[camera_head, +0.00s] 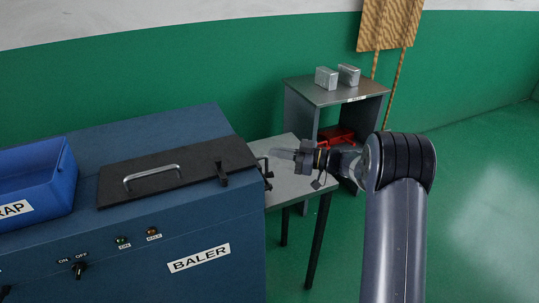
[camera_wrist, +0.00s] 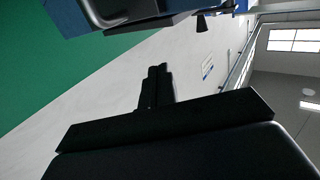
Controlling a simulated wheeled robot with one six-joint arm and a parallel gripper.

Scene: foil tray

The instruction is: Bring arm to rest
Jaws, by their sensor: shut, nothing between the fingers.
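My arm reaches in from the lower right of the head view, bent at the elbow, with the forearm pointing left. My gripper (camera_head: 283,154) is shut and empty, in front of the small grey table and just right of the baler's lid. In the wrist view my gripper (camera_wrist: 157,72) shows as two dark fingers close together with nothing between them. Behind them are a pale wall and a green wall band. The baler (camera_head: 200,225) is a blue box with a closed dark lid (camera_head: 180,168) that has a metal handle and a black latch.
A blue scrap bin (camera_head: 64,185) sits on the baler at left. The small grey table (camera_head: 285,190) stands beside the baler. A grey stand (camera_head: 335,95) behind carries two silvery blocks (camera_head: 337,77), with a red object (camera_head: 335,135) below. The green floor at right is clear.

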